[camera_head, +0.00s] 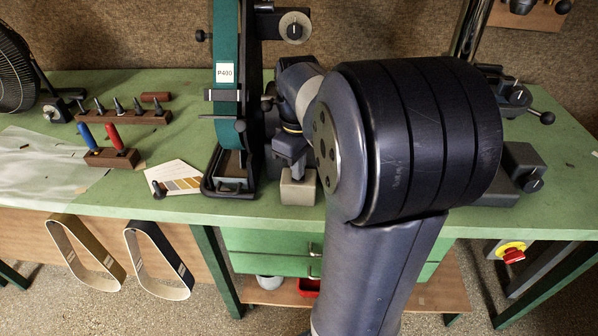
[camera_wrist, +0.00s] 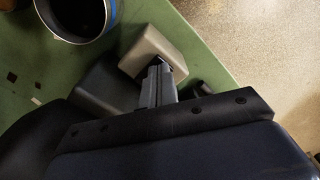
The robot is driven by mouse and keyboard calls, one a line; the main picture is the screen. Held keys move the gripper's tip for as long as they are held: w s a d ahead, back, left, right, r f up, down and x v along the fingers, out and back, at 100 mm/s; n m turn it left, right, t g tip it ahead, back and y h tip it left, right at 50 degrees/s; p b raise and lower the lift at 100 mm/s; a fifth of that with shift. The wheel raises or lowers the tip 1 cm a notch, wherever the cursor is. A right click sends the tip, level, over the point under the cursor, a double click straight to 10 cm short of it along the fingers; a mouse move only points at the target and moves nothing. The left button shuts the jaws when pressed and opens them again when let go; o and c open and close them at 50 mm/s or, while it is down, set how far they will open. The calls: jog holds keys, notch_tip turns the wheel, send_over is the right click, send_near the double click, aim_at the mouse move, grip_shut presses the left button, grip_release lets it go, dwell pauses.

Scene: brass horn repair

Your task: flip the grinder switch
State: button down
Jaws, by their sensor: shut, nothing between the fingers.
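The belt grinder (camera_head: 228,100), with a teal belt marked P400, stands upright at the bench's front edge. A small beige box (camera_head: 298,188), which looks like the grinder's switch box, sits just right of its base. My gripper (camera_head: 296,176) points down at the top of this box, shut and empty. In the wrist view, the beige box (camera_wrist: 148,50) lies at the fingertips of my gripper (camera_wrist: 160,68). A dark spot at the tips may be the switch lever. The fingers cover it, so its position and any contact cannot be told.
My arm hides the bench middle. A red knob on a yellow plate (camera_head: 512,252) is below the bench at right. A tool rack (camera_head: 122,115), red- and blue-handled tools in a block (camera_head: 112,156), and a fan (camera_head: 14,70) are left. A dark round part with a blue band (camera_wrist: 78,18) is near the box.

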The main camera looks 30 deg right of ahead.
jog(key=shift+r+p, duration=3.25)
jog(key=shift+r, duration=0.25)
jog(key=shift+f, duration=0.1)
jog(key=shift+f, duration=0.1)
